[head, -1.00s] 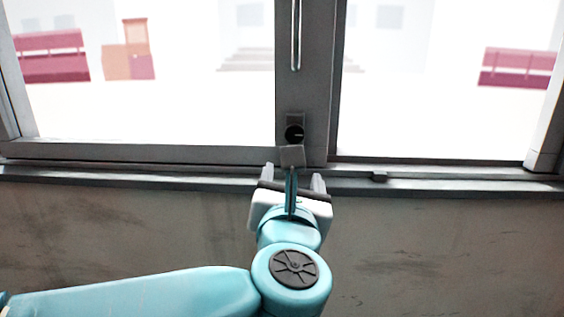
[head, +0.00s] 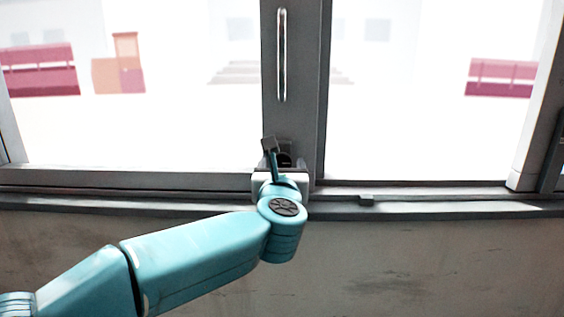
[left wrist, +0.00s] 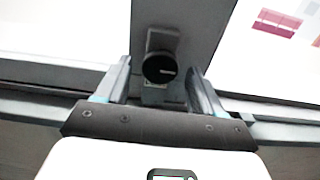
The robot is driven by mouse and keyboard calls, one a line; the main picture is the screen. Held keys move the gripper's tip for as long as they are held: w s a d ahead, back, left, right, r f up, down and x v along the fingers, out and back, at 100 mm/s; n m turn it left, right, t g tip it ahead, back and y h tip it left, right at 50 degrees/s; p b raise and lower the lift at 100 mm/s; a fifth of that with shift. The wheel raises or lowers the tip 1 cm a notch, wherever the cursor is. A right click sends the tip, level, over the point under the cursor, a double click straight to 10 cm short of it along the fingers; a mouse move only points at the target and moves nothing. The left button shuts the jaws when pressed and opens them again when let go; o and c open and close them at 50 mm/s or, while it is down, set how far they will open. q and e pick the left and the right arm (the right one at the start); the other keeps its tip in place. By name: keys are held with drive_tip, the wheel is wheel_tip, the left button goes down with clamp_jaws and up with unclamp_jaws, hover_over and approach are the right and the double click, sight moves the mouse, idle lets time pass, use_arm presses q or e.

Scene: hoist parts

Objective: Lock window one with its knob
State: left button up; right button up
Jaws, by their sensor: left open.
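The window's black round knob (left wrist: 159,68) sits on a small grey plate low on the middle frame post, with a light mark pointing right on its face. In the head view the knob (head: 285,160) is partly hidden by my left wrist. My left gripper (left wrist: 165,82) is open, its two fingers on either side of the knob in the picture; I cannot tell whether they touch it. In the head view the left gripper (head: 285,168) is at the foot of the post. My right gripper is not in view.
A vertical metal handle (head: 281,55) is on the post above the knob. Window panes lie left and right. Red benches (head: 38,70) show outside.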

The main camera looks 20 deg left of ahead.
use_arm(q)
drive_tip(key=shift+w, duration=0.2)
drive_tip(key=shift+s, duration=0.1)
drive_tip(key=c, duration=1)
